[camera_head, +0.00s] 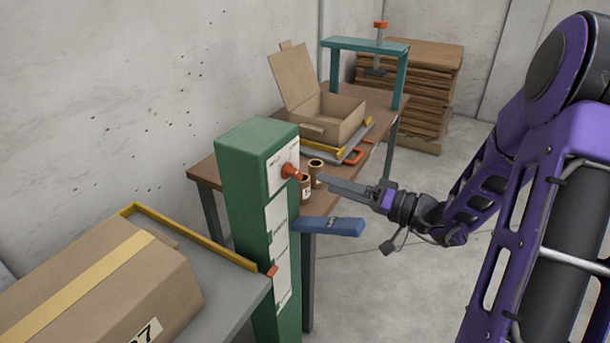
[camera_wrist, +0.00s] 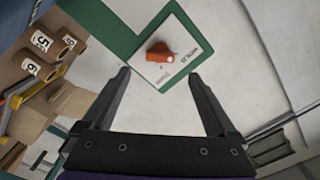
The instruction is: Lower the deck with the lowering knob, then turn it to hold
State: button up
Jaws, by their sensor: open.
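The orange-red lowering knob (camera_head: 290,171) is on a white plate near the top of the green column (camera_head: 242,180). In the wrist view the knob (camera_wrist: 160,53) has a pale mark at its right end. My gripper (camera_head: 325,183) is open and empty, to the right of the knob and apart from it. In the wrist view its spread fingertips (camera_wrist: 160,73) lie either side of the knob's line, short of it. The grey deck (camera_head: 232,300), with a yellow edge rail, is left of the column and bears a taped cardboard box (camera_head: 100,285). An orange pointer (camera_head: 272,271) sits at the column's scale.
A blue lever (camera_head: 330,227) juts right from the column below my gripper. Behind stands a brown table (camera_head: 205,170) with cardboard tubes (camera_head: 316,172), an open carton (camera_head: 335,115) and a teal frame (camera_head: 365,44). Stacked boards (camera_head: 425,80) stand at the back. Floor right of the column is clear.

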aim_at(300, 175)
jog(key=x, duration=0.7)
jog(key=shift+a, duration=0.15)
jog(key=c, duration=1.4)
